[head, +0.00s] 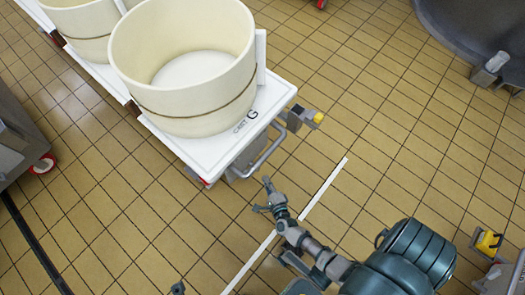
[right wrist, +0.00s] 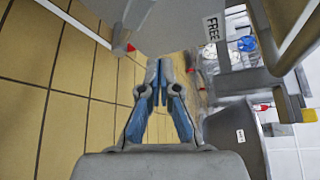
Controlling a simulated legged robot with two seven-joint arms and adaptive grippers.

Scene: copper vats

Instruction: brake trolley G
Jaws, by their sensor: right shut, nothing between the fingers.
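Trolley G (head: 205,160) is a white cart marked "G" at its front corner, with a cream tub (head: 185,100) on it. A metal handle bar (head: 265,155) runs along its near end. A grey fitting with a yellow tip (head: 317,118) sticks out at its right corner. In the right wrist view a "FREE" label (right wrist: 213,28) shows on a grey part. My right gripper (head: 264,194) is shut and empty, just short of the handle end; its closed fingers also show in the wrist view (right wrist: 160,82). A small dark tip at the bottom edge may be my left gripper (head: 178,288).
Another white trolley with a tub (head: 85,25) stands behind at upper left. A grey machine with a red wheel (head: 42,164) is at left. A large dark vat (head: 480,25) is at upper right. A white floor line (head: 325,192) crosses the open tiles.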

